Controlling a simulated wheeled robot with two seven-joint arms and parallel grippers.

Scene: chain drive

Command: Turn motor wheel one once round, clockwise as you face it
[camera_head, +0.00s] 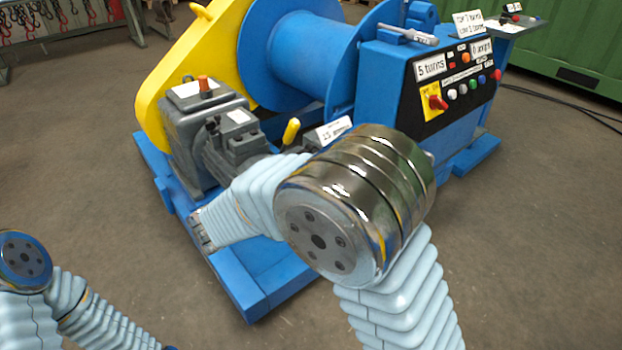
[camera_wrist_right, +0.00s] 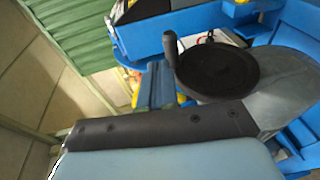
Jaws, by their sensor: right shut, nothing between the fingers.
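In the right wrist view a round black handwheel (camera_wrist_right: 218,72) sits on the end of the grey motor housing (camera_wrist_right: 290,85). Its upright crank handle (camera_wrist_right: 170,48) stands at the wheel's left edge. My right gripper (camera_wrist_right: 158,72) is shut and empty, with its fingers beside the wheel's left rim, close below the handle. I cannot tell whether they touch. In the head view the grey motor (camera_head: 235,135) is partly seen, and my right arm hides the handwheel. My left gripper is out of the picture; only part of that arm shows at lower left.
The blue winch frame (camera_head: 255,285) carries a blue drum (camera_head: 300,55), a yellow guard (camera_head: 175,85) and a grey gearbox (camera_head: 190,115). A yellow lever (camera_head: 291,131) stands by the motor. The control panel (camera_head: 455,80) is at right. Clear floor (camera_head: 540,240) lies right of the winch.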

